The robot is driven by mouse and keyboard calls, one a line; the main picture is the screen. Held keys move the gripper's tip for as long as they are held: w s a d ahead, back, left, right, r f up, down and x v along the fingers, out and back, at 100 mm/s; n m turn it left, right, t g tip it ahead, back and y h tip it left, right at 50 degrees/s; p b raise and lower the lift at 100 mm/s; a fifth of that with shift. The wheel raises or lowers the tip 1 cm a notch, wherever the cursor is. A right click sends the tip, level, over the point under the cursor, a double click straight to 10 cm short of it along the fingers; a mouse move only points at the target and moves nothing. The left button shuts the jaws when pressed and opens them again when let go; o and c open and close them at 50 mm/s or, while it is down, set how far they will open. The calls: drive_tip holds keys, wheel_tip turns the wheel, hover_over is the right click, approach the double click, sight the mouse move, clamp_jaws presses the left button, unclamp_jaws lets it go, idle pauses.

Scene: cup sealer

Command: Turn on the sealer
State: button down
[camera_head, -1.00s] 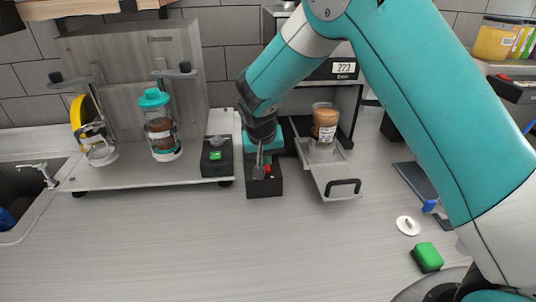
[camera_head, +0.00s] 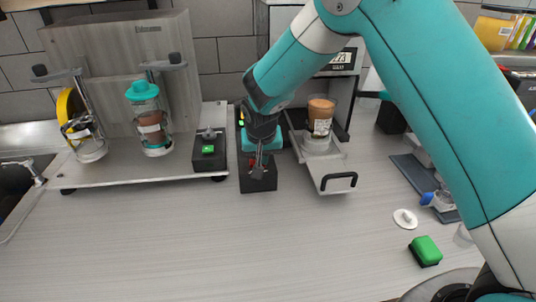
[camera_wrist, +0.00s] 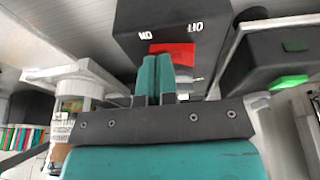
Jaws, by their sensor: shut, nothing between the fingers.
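The sealer (camera_head: 345,85) stands against the back wall, partly hidden by my arm. Its pulled-out tray (camera_head: 330,172) holds a brown-filled cup (camera_head: 320,115). In front of my gripper is a black switch box (camera_head: 257,183) with a red rocker switch, seen best in the wrist view (camera_wrist: 188,50) under white lettering. My gripper (camera_head: 258,168) is shut and empty, pointing down at the box. In the wrist view its teal fingertips (camera_wrist: 155,62) overlap the red switch's lower left edge; I cannot tell whether they touch it.
To the left, a platform (camera_head: 110,178) carries a teal-lidded shaker (camera_head: 147,120) and a black box with a green button (camera_head: 208,150). A green block (camera_head: 425,250) and white lid (camera_head: 405,218) lie at the right. The front counter is clear.

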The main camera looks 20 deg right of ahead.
drive_tip(key=shift+d, duration=0.25)
drive_tip(key=shift+w+a+r, duration=0.15)
drive_tip(key=shift+a+r, duration=0.1)
drive_tip(key=shift+a, duration=0.5)
drive_tip(key=shift+r+p, duration=0.2)
drive_tip(key=shift+p, duration=0.1)
wheel_tip(320, 180, up, 5)
drive_tip(key=p, duration=0.3)
drive_tip(key=shift+a+f, duration=0.15)
drive_tip(key=shift+f, duration=0.05)
drive_tip(key=d+b+v, duration=0.2)
drive_tip(key=b+v, duration=0.2)
drive_tip(key=v, duration=0.5)
drive_tip(key=shift+s, duration=0.3)
